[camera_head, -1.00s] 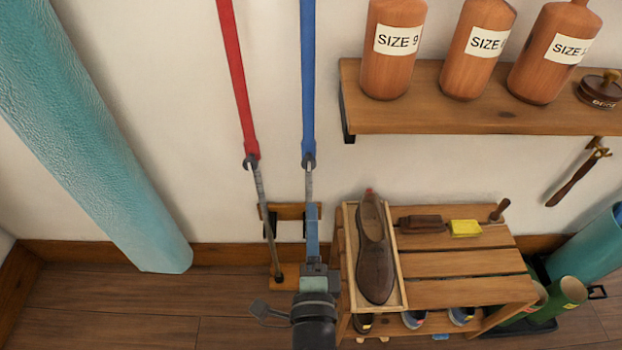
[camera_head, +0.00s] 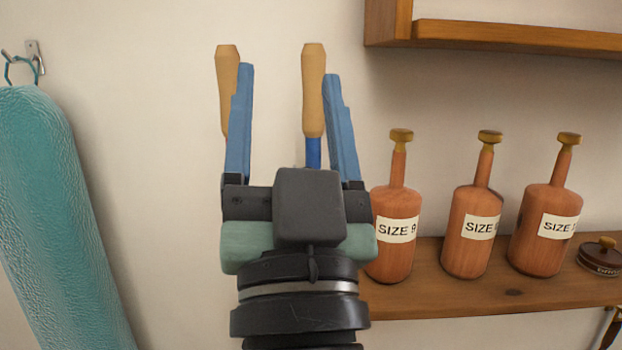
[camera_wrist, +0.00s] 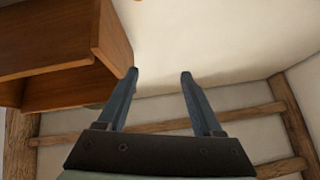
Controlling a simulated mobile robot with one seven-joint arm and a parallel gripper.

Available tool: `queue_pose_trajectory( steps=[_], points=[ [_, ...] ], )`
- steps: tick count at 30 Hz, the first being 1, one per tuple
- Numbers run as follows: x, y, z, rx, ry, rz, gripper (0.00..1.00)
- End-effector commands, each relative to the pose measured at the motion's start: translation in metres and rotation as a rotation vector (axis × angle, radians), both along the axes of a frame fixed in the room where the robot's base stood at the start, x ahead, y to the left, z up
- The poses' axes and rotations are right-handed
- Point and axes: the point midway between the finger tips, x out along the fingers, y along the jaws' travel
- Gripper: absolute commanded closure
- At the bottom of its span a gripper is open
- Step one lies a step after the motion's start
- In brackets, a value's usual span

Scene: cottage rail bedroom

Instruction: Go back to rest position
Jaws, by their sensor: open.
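My gripper (camera_head: 295,85) is raised in front of the wall in the head view, its two blue fingers spread apart and pointing up. Nothing is between the fingers. Two wooden handles show beyond it, a left one (camera_head: 228,75) partly covered by the left finger and a right one (camera_head: 314,90) with a blue strap below it; the rest of both is hidden behind my gripper. In the wrist view the open fingers (camera_wrist: 158,75) point toward the wall and ceiling, with empty space between them.
Three "SIZE" bottles (camera_head: 470,238) and a dark lidded tin (camera_head: 602,257) stand on a wooden shelf (camera_head: 440,300) at right. An upper wooden shelf (camera_head: 520,38) is at top right; a wooden cabinet (camera_wrist: 60,75) is close at left in the wrist view.

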Motion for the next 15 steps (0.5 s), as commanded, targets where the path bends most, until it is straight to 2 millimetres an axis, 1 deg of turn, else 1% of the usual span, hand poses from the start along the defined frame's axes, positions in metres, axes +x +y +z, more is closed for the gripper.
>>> queue_pose_trajectory(
  steps=[1,4,5,6,11,14,15],
  points=[
    [-0.02,-0.005,0.027,-0.046,-0.058,-0.069,0.33],
    [-0.056,-0.016,0.064,-0.123,-0.142,-0.212,0.33],
    [-0.056,-0.017,0.077,-0.13,-0.14,-0.224,0.33],
    [-0.052,-0.016,0.088,-0.128,-0.129,-0.215,0.33],
    [-0.051,-0.015,0.125,-0.126,-0.126,-0.21,0.33],
    [-0.051,-0.015,0.153,-0.125,-0.126,-0.208,0.33],
    [-0.051,-0.015,0.165,-0.124,-0.125,-0.208,0.33]
  ],
)
